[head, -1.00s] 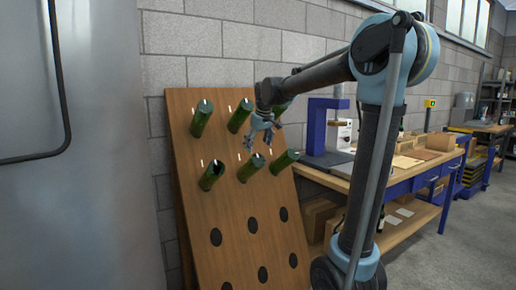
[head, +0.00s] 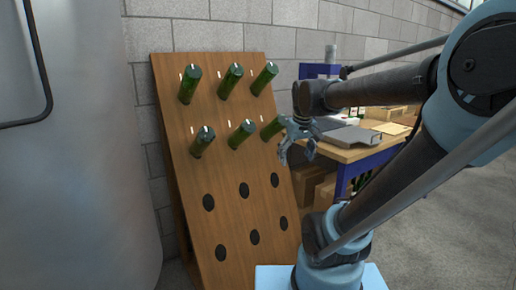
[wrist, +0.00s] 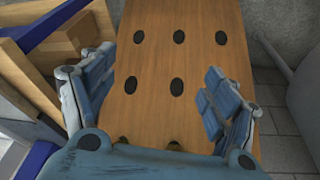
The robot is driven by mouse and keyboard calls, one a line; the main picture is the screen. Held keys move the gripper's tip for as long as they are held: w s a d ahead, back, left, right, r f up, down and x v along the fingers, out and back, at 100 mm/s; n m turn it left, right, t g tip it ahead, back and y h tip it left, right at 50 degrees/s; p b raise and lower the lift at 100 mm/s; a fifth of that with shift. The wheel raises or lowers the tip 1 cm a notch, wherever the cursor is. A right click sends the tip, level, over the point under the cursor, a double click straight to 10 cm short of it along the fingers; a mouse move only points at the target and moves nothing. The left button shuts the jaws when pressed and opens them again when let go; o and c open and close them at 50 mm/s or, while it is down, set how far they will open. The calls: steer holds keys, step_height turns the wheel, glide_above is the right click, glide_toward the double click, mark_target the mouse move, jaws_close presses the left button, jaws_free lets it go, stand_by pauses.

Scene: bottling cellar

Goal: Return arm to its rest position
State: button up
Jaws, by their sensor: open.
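My gripper (head: 299,148) is open and empty, hanging by the right edge of the wooden rack (head: 228,172). My arm stretches in from the right, past the bench. In the wrist view my gripper (wrist: 160,92) has its two padded fingers spread, with the rack (wrist: 200,20) and its empty holes behind them. Several green bottles are stuck in the rack's upper two rows, such as the top left one (head: 190,85). The right bottle of the second row (head: 271,128) is partly hidden by my gripper.
A grey metal tank (head: 85,150) fills the left. A block wall is behind. Grey floor (head: 440,210) is open at the right.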

steer(key=s+d+f+m+g, duration=0.1)
steer(key=s+d+f+m, duration=0.2)
steer(key=s+f, duration=1)
steer(key=shift+s+d+f, duration=0.35)
steer(key=shift+s+d, duration=0.55)
steer(key=shift+d, duration=0.25)
steer(key=shift+w+f, duration=0.2)
steer(key=shift+w, duration=0.3)
